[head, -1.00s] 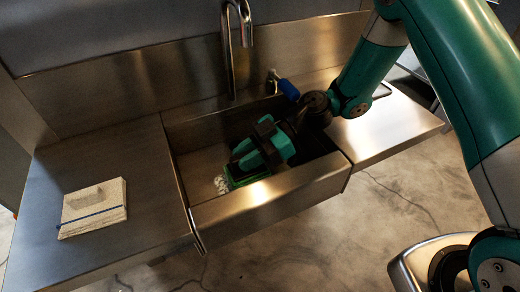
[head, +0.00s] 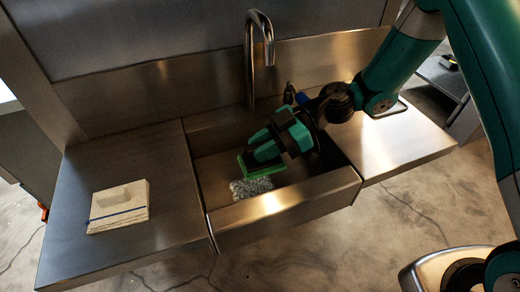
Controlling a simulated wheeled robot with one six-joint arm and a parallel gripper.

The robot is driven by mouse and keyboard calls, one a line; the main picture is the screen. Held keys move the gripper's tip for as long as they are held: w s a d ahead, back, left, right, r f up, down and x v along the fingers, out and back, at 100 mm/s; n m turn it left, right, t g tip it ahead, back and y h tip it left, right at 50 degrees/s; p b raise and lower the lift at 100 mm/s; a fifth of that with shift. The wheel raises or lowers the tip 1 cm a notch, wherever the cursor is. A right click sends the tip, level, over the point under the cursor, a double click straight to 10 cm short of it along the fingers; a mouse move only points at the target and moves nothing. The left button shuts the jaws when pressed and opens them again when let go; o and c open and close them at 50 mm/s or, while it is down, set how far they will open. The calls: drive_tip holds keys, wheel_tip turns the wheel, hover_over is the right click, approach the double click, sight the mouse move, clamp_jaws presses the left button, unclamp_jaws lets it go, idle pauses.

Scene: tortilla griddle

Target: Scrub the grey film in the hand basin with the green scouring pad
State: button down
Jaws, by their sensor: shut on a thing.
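The steel hand basin (head: 215,169) is set in the middle of the counter. A speckled grey-white film patch (head: 251,187) lies on its floor, near the front wall. My gripper (head: 262,156) reaches into the basin from the right and is shut on the green scouring pad (head: 262,170). The pad is just behind the patch in the picture, and most of the patch shows. I cannot tell whether the pad touches the basin floor. The pad's upper side is partly hidden by my gripper.
A pale block with a blue band (head: 119,206) lies on the left counter (head: 165,230). The right counter (head: 405,150) is mostly clear under my arm.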

drive_tip(key=shift+r, duration=0.2)
drive_tip(key=shift+r+p, duration=0.6)
drive_tip(key=shift+r, duration=0.85)
